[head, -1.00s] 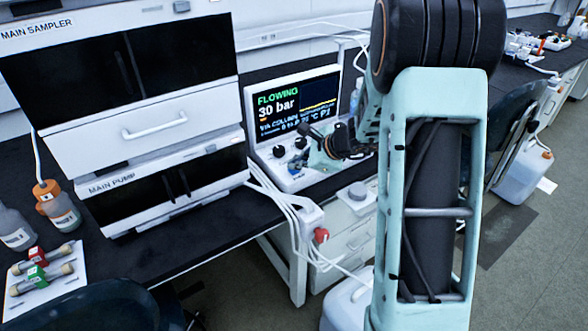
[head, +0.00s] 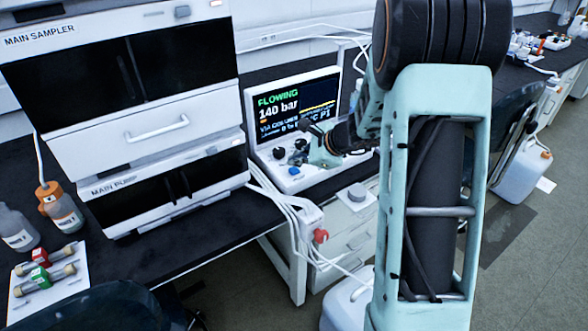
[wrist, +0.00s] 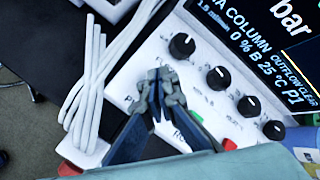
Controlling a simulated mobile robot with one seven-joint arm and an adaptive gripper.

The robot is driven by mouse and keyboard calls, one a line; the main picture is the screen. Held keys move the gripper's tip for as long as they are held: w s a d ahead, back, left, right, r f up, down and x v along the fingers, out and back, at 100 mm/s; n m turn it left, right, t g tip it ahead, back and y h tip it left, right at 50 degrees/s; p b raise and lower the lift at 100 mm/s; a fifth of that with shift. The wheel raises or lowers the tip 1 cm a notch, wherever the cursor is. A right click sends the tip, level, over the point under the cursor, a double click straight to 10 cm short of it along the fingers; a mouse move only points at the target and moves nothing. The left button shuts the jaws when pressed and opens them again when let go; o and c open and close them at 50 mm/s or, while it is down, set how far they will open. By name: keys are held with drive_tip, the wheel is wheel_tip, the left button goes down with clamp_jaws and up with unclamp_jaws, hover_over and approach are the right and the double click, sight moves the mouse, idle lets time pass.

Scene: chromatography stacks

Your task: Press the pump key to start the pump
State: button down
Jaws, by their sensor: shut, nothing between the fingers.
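The pump controller panel (head: 300,178) stands on the bench, with a tilted display (head: 292,106) reading "FLOWING" and "140 bar". Its white face (wrist: 215,122) also shows in the wrist view, with a row of black knobs (wrist: 220,78), a green key (wrist: 196,116) and a red key (wrist: 229,144). My gripper (wrist: 160,76) is shut and empty over the left part of the panel. Its fingers cover part of the face and labels, so I cannot tell which key is the pump key or whether the tips touch anything.
White tubes (wrist: 92,88) run along the panel's left side. The main pump (head: 165,185) and main sampler (head: 120,80) are stacked to the left. A red knob (head: 321,236) sits at the bench corner.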

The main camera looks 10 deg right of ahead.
sight(297, 171)
drive_tip(key=shift+r+p, duration=1.85)
drive_tip(key=shift+r, duration=0.7)
drive_tip(key=shift+d, duration=0.15)
